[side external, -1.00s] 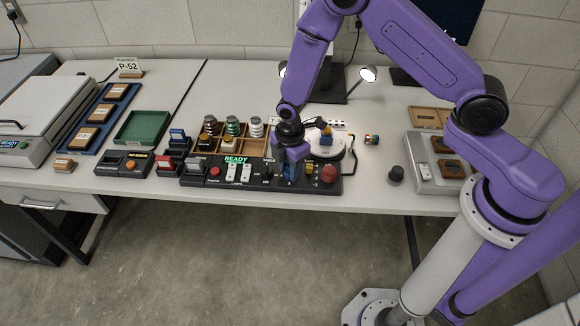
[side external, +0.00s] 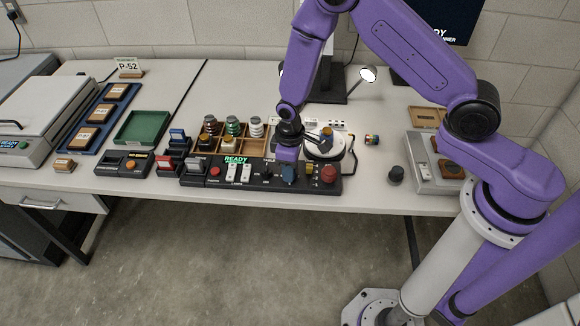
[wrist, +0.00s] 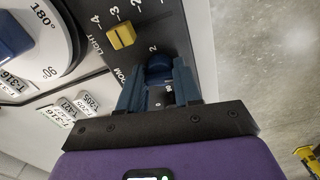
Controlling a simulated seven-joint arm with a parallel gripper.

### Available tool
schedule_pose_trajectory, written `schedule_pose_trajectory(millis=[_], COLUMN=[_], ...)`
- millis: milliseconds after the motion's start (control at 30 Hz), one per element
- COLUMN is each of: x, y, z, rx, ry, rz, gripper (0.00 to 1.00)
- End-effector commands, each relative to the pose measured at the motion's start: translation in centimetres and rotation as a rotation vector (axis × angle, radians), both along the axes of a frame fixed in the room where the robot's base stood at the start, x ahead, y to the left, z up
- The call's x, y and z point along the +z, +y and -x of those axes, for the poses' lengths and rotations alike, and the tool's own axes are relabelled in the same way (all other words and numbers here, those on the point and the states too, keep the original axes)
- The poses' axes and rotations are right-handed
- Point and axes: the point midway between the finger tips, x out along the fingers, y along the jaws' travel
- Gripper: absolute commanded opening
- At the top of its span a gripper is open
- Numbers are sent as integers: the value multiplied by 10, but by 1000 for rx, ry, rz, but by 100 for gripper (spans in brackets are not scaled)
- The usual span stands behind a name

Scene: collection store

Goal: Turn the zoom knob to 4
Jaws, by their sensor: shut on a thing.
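The zoom knob (wrist: 159,62) is a blue knob on the black control panel, beside a partly hidden "ZOOM" label. A "2" shows just beyond it in the wrist view; the nearer scale marks are mostly covered. My gripper (wrist: 158,80) is shut on the knob, one dark blue finger on each side. In the side external view, my gripper (side external: 288,162) points down at the panel, with the blue knob (side external: 289,174) below the purple hand. The knob's pointer is hidden, so its setting cannot be read.
The yellow LIGHT knob (wrist: 121,36) sits close beside the zoom knob. A red button (side external: 328,174) is at the panel's right end. A white turntable (side external: 340,151) stands behind. A wooden tray of jars (side external: 243,147) is behind the panel, left of my gripper.

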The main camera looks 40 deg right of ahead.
Motion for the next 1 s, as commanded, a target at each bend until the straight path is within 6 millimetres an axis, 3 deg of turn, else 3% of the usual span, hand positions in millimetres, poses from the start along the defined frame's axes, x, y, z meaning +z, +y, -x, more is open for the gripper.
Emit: schedule_pose_trajectory(millis=[1000], x=[1], y=[0], z=[0], rx=[-966], ry=[-1], rz=[0], gripper=[3])
